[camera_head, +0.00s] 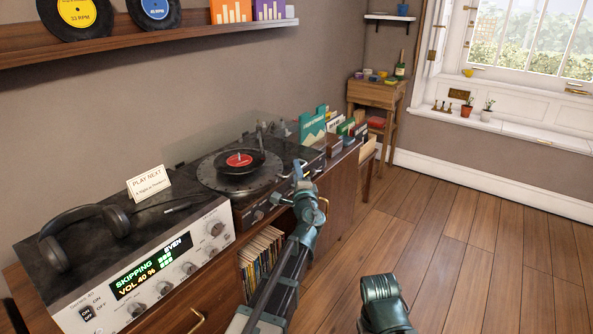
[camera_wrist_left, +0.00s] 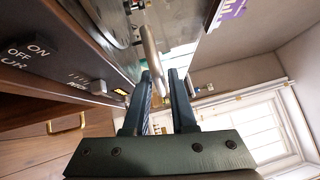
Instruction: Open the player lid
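The record player (camera_head: 236,197) sits on the wooden cabinet, with a dark record with a red label (camera_head: 239,160) on its platter. Its lid is clear and hard to make out, so I cannot tell how far it is raised. My left gripper (camera_head: 299,170) is at the player's front right corner. In the left wrist view its two dark fingers (camera_wrist_left: 160,85) stand apart. A pale rounded bar (camera_wrist_left: 152,52) shows at the gap between them, and I cannot tell whether they touch it. My right gripper is not in view.
A silver amplifier (camera_head: 165,268) with headphones (camera_head: 82,236) stands left of the player, with a "PLAY NEXT" card (camera_head: 148,183) behind. Record sleeves (camera_head: 312,128) stand to the right. A wall shelf (camera_head: 140,42) hangs above. The floor at right is clear.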

